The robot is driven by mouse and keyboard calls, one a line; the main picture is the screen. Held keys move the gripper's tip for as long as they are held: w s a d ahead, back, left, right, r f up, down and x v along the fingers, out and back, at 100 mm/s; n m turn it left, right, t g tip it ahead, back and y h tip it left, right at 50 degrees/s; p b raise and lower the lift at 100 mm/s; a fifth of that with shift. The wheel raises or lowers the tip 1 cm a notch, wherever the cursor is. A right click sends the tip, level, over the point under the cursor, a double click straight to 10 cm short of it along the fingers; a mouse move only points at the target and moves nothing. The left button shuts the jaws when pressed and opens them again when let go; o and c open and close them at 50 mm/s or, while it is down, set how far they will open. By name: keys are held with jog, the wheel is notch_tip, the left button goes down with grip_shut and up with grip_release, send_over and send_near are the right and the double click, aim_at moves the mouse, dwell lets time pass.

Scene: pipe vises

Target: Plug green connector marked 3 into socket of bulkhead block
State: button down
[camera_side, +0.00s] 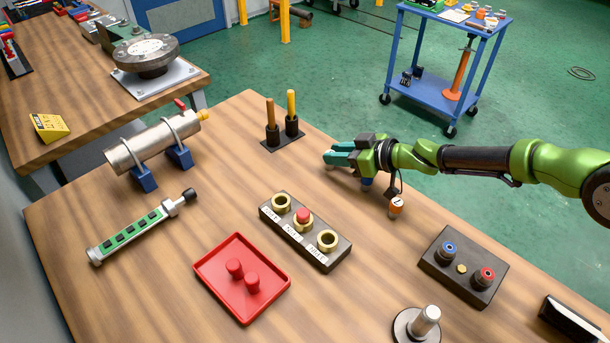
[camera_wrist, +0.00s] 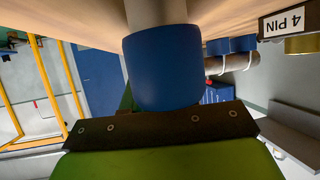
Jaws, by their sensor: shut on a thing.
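My gripper (camera_side: 338,155) is shut at the upper middle of the side view, above the table and pointing left. A teal-green shape lies at its fingertips, which I take for the green connector; its mark does not show. The bulkhead block (camera_side: 322,261) is a dark bar below and left of the gripper, with three brass sockets. Its middle socket holds a red plug (camera_side: 303,216); the two end sockets are open. A blue cylinder (camera_wrist: 165,65) fills that view's middle and hides the fingertips.
An orange connector marked 1 (camera_side: 396,206) is under my wrist. A red tray (camera_side: 215,280) with two red plugs lies left of the block. A dark box with two knobs (camera_side: 470,285) is at the right. Two upright rods (camera_side: 292,110) stand behind. A clamped pipe (camera_side: 140,150) is left.

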notch_tip(320, 180, up, 11)
jog(key=s+a+r+n+g+y, duration=0.1)
jog(key=s+n+g, duration=0.8)
jog(key=s, duration=1.2)
jog(key=shift+a+g+y, duration=0.2)
jog(key=shift+g+y, duration=0.2)
jog(key=shift+y, duration=0.1)
jog(key=shift+f, duration=2.9)
jog(key=shift+f, duration=1.65)
jog(key=c, duration=0.8)
grip_release()
